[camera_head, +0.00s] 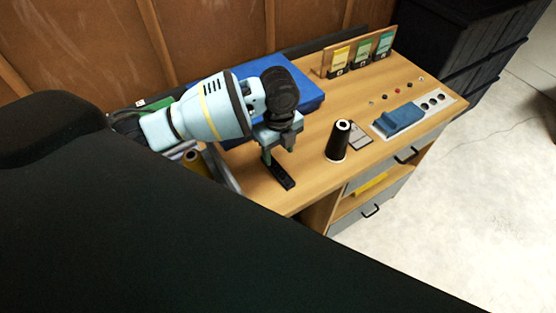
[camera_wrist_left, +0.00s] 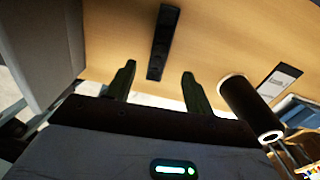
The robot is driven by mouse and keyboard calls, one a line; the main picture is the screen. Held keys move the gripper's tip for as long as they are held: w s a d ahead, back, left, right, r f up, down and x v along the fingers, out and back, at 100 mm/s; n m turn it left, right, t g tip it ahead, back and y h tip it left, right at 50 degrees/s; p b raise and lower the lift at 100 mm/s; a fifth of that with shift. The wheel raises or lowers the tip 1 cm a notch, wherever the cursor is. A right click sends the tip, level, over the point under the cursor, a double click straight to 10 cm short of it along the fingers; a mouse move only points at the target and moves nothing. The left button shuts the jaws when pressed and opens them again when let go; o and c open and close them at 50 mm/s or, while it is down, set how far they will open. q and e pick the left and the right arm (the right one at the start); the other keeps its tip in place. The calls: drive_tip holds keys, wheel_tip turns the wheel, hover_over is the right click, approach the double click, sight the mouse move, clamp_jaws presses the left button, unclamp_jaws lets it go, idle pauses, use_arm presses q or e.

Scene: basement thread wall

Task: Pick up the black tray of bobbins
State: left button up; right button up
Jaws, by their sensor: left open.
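A long narrow black tray (camera_head: 282,176) lies on the wooden bench top, below my left gripper. In the left wrist view the black tray (camera_wrist_left: 160,42) lies ahead, lined up between the two fingers; bobbins in it are too small and dark to make out. My left gripper (camera_head: 279,149) points down over the bench, its fingers spread and empty. In the left wrist view the left gripper (camera_wrist_left: 159,72) shows one finger on each side of the tray's near end, not closed on it. In the head view the gripper hides part of the tray's far end. My right gripper is out of view.
A black thread cone (camera_head: 338,141) stands right of the tray, close to the right finger in the wrist view. A blue case (camera_head: 312,98) lies behind. A blue block (camera_head: 400,117) and packets on a wooden stand (camera_head: 362,57) are farther right. Bare bench top (camera_head: 318,178) lies between tray and cone.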

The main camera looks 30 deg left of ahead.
sight(280, 172)
use_arm(q)
drive_tip(key=shift+s+d, duration=0.15)
drive_tip(key=shift+s, duration=0.15)
drive_tip(key=shift+w+d+f, duration=0.1)
drive_tip(key=shift+f, duration=1.8)
drive_tip(key=shift+d+f, duration=0.1)
drive_tip(key=shift+f, duration=1.8)
drive_tip(key=c, duration=1)
wheel_tip(280, 172, up, 10)
drive_tip(key=shift+r, duration=0.1)
drive_tip(key=shift+c, duration=0.2)
